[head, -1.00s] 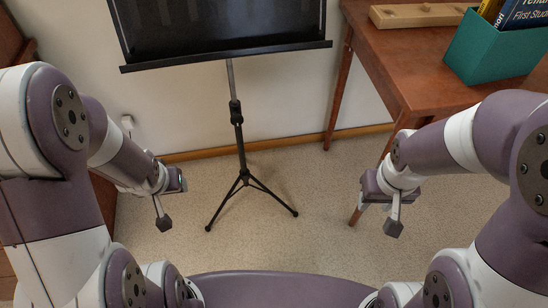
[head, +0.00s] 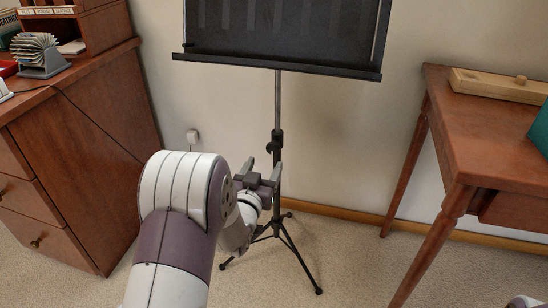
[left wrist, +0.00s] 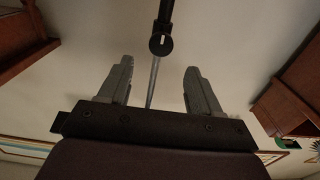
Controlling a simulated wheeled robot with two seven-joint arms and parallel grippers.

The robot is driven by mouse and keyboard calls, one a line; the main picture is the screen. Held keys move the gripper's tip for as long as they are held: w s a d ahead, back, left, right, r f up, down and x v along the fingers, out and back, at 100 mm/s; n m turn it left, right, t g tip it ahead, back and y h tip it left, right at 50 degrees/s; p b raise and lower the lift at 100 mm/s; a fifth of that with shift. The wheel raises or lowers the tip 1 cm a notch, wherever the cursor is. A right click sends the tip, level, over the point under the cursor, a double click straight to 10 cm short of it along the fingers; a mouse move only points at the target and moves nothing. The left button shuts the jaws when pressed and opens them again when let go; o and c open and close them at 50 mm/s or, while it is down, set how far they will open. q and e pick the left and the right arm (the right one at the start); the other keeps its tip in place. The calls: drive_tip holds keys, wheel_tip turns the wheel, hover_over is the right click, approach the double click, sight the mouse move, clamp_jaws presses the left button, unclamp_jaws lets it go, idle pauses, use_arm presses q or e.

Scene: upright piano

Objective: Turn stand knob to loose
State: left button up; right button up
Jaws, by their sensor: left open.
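The black music stand (head: 280,50) stands upright against the wall on a tripod, with a thin upper rod and a thicker lower tube. Its dark knob (head: 272,146) sits at the collar where the two meet. My left gripper (head: 262,169) is open and empty, just below the knob's height in the picture and close to the pole. In the left wrist view, which looks upside down, the knob (left wrist: 160,43) lies ahead of the two fingers (left wrist: 159,88), centred between them, with a gap. My right gripper is not in view.
A wooden desk (head: 80,150) with drawers stands at the left, holding a card holder (head: 40,55). A wooden table (head: 490,130) stands at the right with a wooden box (head: 500,86) on it. A wall socket (head: 192,136) is behind. Carpet is clear right of the tripod.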

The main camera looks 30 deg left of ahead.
sight(272, 149)
use_arm(q)
drive_tip(key=b+x, duration=0.1)
drive_tip(key=x, duration=0.2)
drive_tip(key=b+x, duration=0.1)
drive_tip(key=x, duration=0.3)
drive_tip(key=shift+f, duration=0.2)
drive_tip(key=shift+w+a+r, duration=0.1)
drive_tip(key=shift+w+a, duration=0.05)
drive_tip(key=shift+w, duration=0.15)
drive_tip(key=c, duration=1)
